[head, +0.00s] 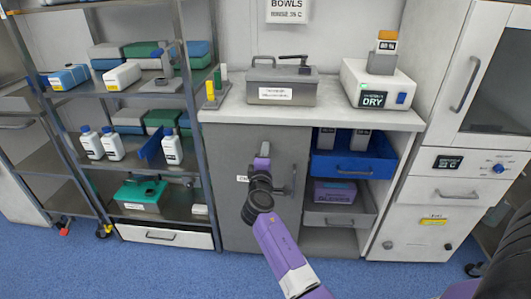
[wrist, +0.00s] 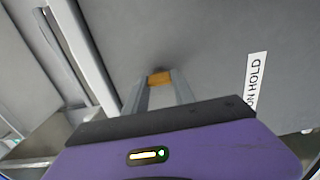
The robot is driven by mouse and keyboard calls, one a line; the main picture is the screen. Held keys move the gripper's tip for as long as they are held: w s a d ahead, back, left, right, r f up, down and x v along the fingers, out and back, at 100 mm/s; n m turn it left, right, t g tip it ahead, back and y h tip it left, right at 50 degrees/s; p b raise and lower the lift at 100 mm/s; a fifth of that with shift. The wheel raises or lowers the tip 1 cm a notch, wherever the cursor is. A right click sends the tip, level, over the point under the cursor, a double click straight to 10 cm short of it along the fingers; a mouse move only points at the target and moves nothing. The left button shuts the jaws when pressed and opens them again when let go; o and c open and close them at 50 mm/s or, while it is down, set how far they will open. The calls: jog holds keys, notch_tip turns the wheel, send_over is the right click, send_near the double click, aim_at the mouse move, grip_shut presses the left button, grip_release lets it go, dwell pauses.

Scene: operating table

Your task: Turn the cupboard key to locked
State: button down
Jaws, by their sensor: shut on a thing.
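The grey cupboard door (head: 225,215) is below the worktop in the head view and looks closed. My gripper (head: 265,147) is at its upper part, and my purple arm covers some of the door. In the wrist view the two grey fingers of my gripper (wrist: 159,88) are closed on a small orange-brown piece, which looks like the key (wrist: 159,78), close to the door face. The lock around it is hidden, and I cannot tell which way the key is turned. The key cannot be made out in the head view.
A vertical door handle (head: 293,180) is just right of my arm. A label (wrist: 257,80) reading "ON HOLD" in part is on the door. A blue drawer (head: 352,167) is in the open bay to the right. A loaded shelf rack (head: 205,130) stands left.

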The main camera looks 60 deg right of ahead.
dwell(0.4)
jog(key=c, duration=1)
grip_release()
jog(key=shift+c, duration=0.2)
jog(key=shift+a, duration=0.1)
jog(key=v, duration=0.7)
jog(key=shift+s+a, duration=0.15)
jog(key=shift+a, duration=0.1)
